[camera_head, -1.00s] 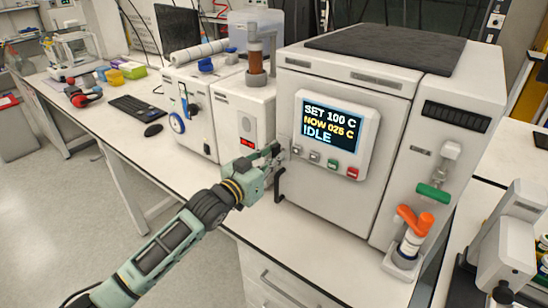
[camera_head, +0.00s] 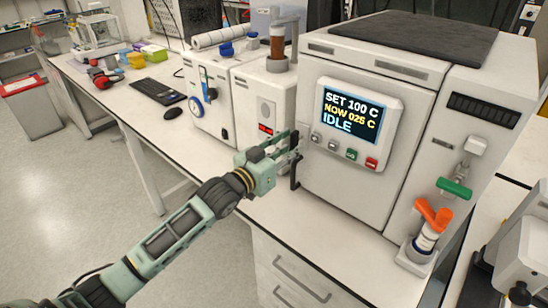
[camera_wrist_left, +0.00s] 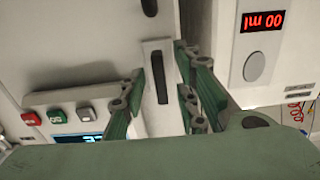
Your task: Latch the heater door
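The heater (camera_head: 345,195) is a large white box with a screen reading SET 100 C, NOW 025 C, IDLE. Its front door looks closed. A black handle (camera_head: 294,174) stands at the door's left edge. My left gripper (camera_head: 288,150) is at that edge, just above the handle. In the left wrist view, turned upside down, the left gripper's fingers (camera_wrist_left: 160,100) are spread on both sides of a pale plate with a dark bar (camera_wrist_left: 161,80), perhaps the latch. I cannot tell whether they touch it. My right gripper is not in view.
A white unit with a red display (camera_head: 262,110) stands close left of the heater. The door's buttons (camera_head: 350,154) are near the gripper. An orange-handled item (camera_head: 431,220) stands at the heater's right front. A keyboard (camera_head: 158,91) lies on the bench further left.

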